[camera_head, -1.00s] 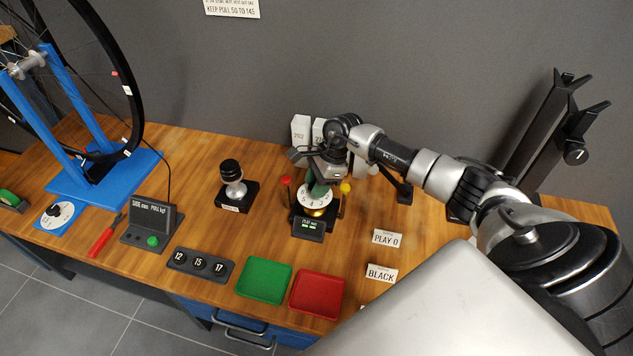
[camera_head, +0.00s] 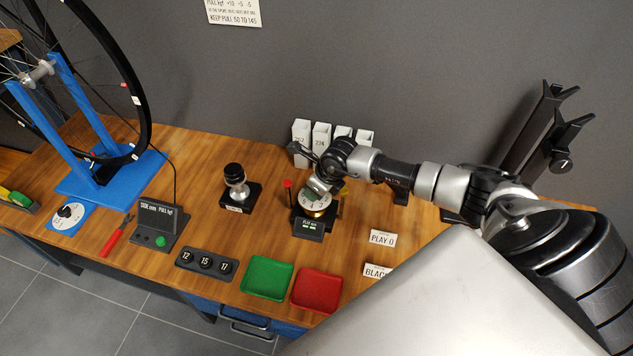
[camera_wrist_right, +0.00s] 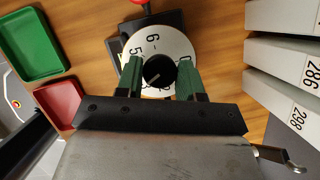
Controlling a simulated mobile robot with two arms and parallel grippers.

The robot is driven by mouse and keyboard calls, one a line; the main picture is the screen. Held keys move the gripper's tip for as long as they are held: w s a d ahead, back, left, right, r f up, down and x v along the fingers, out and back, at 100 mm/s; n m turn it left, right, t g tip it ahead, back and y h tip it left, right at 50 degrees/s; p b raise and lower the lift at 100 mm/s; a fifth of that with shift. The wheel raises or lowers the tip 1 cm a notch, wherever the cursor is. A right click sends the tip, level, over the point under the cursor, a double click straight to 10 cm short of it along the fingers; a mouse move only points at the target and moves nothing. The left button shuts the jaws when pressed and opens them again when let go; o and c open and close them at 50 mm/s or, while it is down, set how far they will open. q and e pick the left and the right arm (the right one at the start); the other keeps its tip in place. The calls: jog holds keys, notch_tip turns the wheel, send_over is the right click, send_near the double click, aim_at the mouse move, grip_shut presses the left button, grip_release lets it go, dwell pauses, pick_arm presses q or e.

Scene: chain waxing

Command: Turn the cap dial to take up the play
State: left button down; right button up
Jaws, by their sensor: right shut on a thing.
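The cap dial is a white numbered disc (camera_head: 318,202) with a black centre, on a black stand on the bench. It also shows in the right wrist view (camera_wrist_right: 163,45), numbers readable around its rim. My right gripper (camera_wrist_right: 160,75) reaches down to it from above, its two green-lined fingers on either side of the dial and shut on it. In the head view the gripper (camera_head: 322,188) partly covers the dial. A small readout (camera_head: 308,228) with green marks faces front below the dial. My left gripper is not in view.
A red knob (camera_head: 287,184) stands left of the dial. Green (camera_head: 267,278) and red (camera_head: 317,290) trays lie in front. White numbered boxes (camera_head: 301,142) stand behind. A "PLAY 0" card (camera_head: 382,238) lies to the right. A black-topped stand (camera_head: 236,185) is to the left.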

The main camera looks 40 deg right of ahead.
jog(key=m+h+p, duration=0.1)
jog(key=m, duration=0.1)
jog(key=shift+r+m+t, duration=0.1)
jog(key=shift+m+t, duration=0.2)
jog(key=shift+m, duration=0.1)
jog(key=shift+a+m+h+p, duration=0.1)
jog(key=shift+m+h+p, duration=0.45)
jog(key=shift+m, duration=1.05)
jog(key=shift+h, duration=0.25)
jog(key=o, duration=0.9)
jog(key=v, duration=1)
jog(key=shift+r, duration=0.3)
jog(key=shift+s, duration=0.15)
